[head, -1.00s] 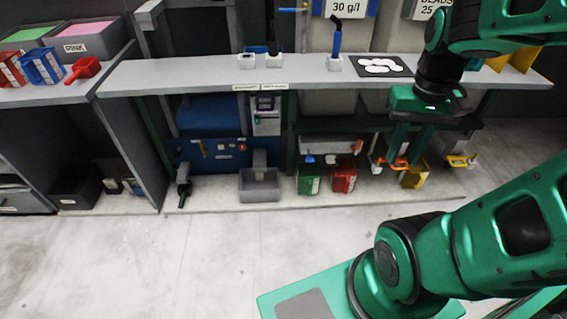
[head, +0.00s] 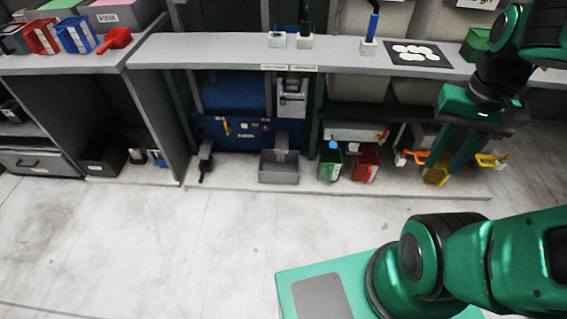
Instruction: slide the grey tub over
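The grey tub (head: 279,174) is a small open box in the head view. It sits on the low pale platform under the counter, below a grey spout on the blue machine (head: 236,132). My gripper (head: 449,167) points down at the right, in front of the counter and well to the right of the tub. Its two green fingers look apart, with nothing visibly held between them. A yellow container (head: 436,174) shows behind the fingertips. The tub's inside is partly hidden by the spout.
A green box (head: 330,163) and a red box (head: 365,165) stand right of the tub. A black-handled tool (head: 205,161) is to its left. The counter (head: 200,50) overhangs the platform. The pale floor in front is clear.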

